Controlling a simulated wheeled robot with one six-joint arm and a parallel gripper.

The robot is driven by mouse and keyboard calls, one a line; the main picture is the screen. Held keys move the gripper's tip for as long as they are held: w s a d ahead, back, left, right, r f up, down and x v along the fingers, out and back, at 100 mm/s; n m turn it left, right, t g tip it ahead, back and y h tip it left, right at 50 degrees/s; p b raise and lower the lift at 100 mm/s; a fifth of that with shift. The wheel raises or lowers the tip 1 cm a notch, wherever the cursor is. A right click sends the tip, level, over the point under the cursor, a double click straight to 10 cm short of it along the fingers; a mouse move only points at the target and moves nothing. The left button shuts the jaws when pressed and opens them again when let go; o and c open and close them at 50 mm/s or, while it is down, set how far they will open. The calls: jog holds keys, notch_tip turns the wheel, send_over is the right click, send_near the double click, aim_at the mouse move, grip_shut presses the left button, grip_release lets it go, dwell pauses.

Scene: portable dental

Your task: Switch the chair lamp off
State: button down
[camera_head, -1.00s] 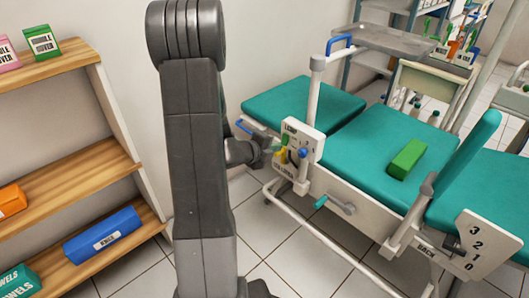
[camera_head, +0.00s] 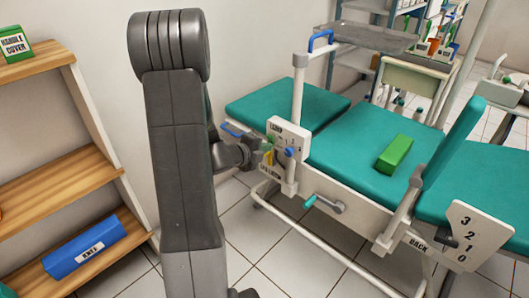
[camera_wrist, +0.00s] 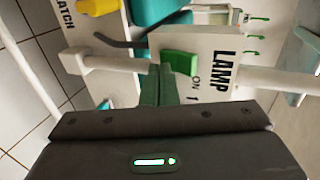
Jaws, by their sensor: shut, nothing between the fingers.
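The chair lamp panel (camera_head: 287,130) is a white plate on the side of the teal dental chair (camera_head: 355,150). In the wrist view the panel (camera_wrist: 222,62) shows the word LAMP, an "ON" mark with a 1, and a bright green switch (camera_wrist: 181,63). My gripper (camera_wrist: 157,82) is shut and empty, its dark green fingertips right by the near side of the switch. I cannot tell whether they touch it. In the head view my gripper (camera_head: 254,157) is close to the panel's left side, partly hidden by my arm.
A blue knob (camera_head: 290,152) and a yellow part (camera_head: 268,158) sit low by the panel. A teal-handled crank (camera_head: 322,203) sticks out below. A wooden shelf (camera_head: 60,175) stands at the left. A green block (camera_head: 394,153) lies on the chair. Tiled floor shows between.

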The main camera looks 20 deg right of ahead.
jog(key=shift+r, duration=0.2)
jog(key=shift+r+p, duration=0.65)
jog(key=shift+r, duration=0.05)
